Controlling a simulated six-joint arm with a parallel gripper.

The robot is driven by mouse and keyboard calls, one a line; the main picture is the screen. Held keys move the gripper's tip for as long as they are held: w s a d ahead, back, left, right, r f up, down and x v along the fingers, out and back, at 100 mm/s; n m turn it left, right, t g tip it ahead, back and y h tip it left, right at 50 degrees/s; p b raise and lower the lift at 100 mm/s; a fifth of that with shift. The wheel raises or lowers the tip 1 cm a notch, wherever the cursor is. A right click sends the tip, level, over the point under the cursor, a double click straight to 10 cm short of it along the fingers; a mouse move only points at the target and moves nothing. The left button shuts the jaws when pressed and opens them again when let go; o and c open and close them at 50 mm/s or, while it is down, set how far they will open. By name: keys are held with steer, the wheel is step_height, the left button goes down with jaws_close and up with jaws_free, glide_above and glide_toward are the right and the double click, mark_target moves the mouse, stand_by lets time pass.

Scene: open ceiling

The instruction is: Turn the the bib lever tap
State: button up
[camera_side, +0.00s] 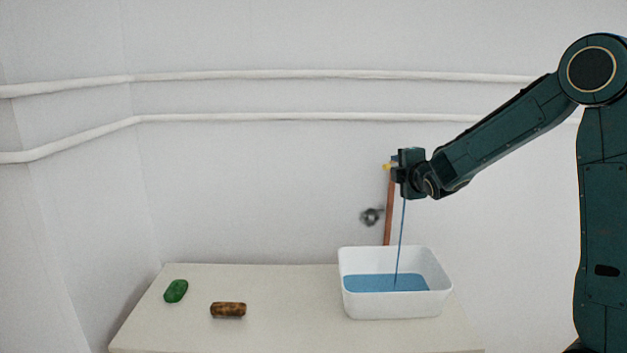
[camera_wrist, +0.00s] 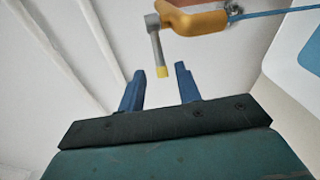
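The bib tap (camera_side: 387,167) shows as a small yellow piece at the top of a copper pipe, mostly hidden behind my gripper. In the wrist view its orange-yellow body (camera_wrist: 196,20) is at the top, with a grey, yellow-tipped lever (camera_wrist: 156,46) pointing toward my gripper. A thin blue stream of water (camera_side: 401,236) runs from the tap; it also shows in the wrist view (camera_wrist: 275,14). My gripper (camera_wrist: 160,70) is open, its two blue fingers apart. The lever's tip appears in line with the gap between the fingertips; I cannot tell whether they touch it.
A white basin (camera_side: 396,306) with blue water (camera_side: 370,283) stands on the pale table (camera_side: 285,283) below the tap. A green object (camera_side: 176,291) and a brown cylinder (camera_side: 228,310) lie at left. A dark wall fitting (camera_side: 371,216) is beside the copper pipe (camera_side: 389,210). White pipes (camera_side: 270,116) cross the wall.

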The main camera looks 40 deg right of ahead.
steer(key=v, duration=0.6)
steer(key=shift+s+a, duration=0.2)
steer(key=shift+s, duration=0.05)
steer(key=shift+r, duration=0.1)
